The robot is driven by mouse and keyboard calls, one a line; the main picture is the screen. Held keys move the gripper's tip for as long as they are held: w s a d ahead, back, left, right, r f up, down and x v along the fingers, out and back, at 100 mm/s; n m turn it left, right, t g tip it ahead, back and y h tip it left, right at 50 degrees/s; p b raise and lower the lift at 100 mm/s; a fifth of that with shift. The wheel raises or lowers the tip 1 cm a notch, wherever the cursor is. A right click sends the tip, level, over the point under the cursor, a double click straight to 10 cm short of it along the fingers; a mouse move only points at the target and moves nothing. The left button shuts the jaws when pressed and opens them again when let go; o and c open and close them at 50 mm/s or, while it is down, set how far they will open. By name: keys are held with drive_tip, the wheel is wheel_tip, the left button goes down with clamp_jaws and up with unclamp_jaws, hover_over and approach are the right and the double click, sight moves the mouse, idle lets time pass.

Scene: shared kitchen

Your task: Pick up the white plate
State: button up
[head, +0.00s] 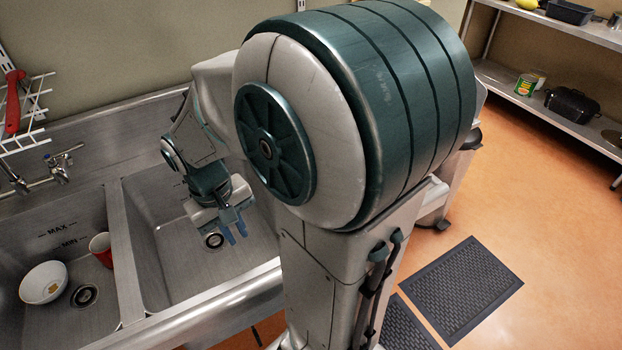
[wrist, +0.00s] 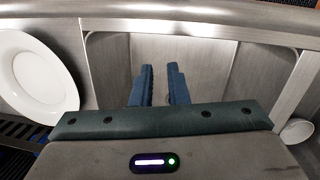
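The white plate (wrist: 32,76) is in the wrist view at the left, cut off by the frame edge. It lies on the metal surface beside the sink basin, off to one side of my gripper (wrist: 160,68). The plate is not visible in the head view, where my arm covers much of the scene. In the head view, my gripper (head: 236,236) hangs over the right basin (head: 172,262). Its two blue fingers are apart, with nothing between them.
The left basin holds a white bowl (head: 43,282) with something yellowish in it and a red cup (head: 101,249). A divider (head: 122,255) separates the basins. A faucet (head: 60,168) and white wire rack (head: 28,112) stand at the back left. The right basin looks empty.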

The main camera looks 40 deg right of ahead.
drive_tip(key=w+d+f+m+g+h+b, duration=0.1)
drive_tip(key=w+d+f+g+h+b, duration=0.25)
drive_tip(key=d+f+h, duration=0.35)
drive_tip(key=w+r+m+h+b, duration=0.2)
drive_tip(key=w+r+h, duration=0.1)
drive_tip(key=w+h, duration=0.25)
drive_tip(key=shift+s+f+b+x, duration=0.1)
drive_tip(key=shift+b+x, duration=0.05)
drive_tip(key=shift+x, duration=3.2)
drive_tip(key=shift+s+f+b+x, duration=0.1)
drive_tip(key=shift+f+b+x, duration=0.05)
drive_tip(key=shift+x, duration=3.15)
drive_tip(key=shift+a, duration=0.15)
drive_tip(key=shift+c, duration=0.3)
clamp_jaws()
